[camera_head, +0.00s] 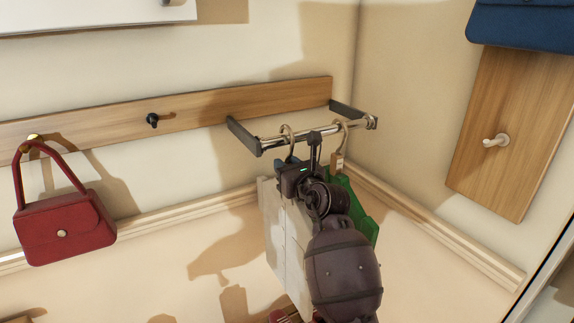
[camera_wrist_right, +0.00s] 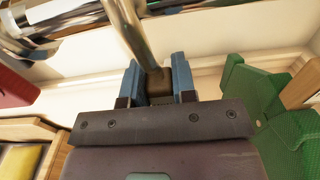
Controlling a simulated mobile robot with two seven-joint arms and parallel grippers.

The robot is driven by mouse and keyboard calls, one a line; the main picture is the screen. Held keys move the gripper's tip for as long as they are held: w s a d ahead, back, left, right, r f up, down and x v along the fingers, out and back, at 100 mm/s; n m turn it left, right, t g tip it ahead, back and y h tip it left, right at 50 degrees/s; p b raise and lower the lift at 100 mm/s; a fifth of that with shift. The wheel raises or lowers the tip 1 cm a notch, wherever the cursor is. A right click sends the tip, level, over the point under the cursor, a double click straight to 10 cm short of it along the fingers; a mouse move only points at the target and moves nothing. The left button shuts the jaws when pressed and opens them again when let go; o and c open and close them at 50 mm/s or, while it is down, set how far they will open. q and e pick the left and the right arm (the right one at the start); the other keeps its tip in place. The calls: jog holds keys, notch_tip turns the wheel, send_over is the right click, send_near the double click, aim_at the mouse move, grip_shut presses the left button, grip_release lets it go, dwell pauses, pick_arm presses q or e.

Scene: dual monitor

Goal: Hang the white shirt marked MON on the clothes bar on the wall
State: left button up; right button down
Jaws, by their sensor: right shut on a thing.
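The white shirt (camera_head: 283,230) hangs below my right gripper (camera_head: 287,166), partly hidden by my right arm. No MON mark is readable. In the right wrist view, the blue fingers of the right gripper (camera_wrist_right: 158,86) are shut on the brown neck of the hanger, and its metal hook (camera_wrist_right: 128,28) rises from them. The clothes bar (camera_head: 268,142) stands out from the wall on two dark brackets. The hanger hook's curved top is at the bar in the head view; I cannot tell whether it rests on it. My left gripper is not in view.
A green garment (camera_head: 365,222) hangs from the bar just right of the shirt, with a tag (camera_head: 337,163) near its hook. A red handbag (camera_head: 65,228) hangs at left. A wooden panel with a peg (camera_head: 497,141) is on the right wall.

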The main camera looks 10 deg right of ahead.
jog(key=shift+f, duration=0.2)
jog(key=c, duration=0.8)
grip_release()
jog(key=shift+c, duration=0.2)
jog(key=shift+s, duration=0.1)
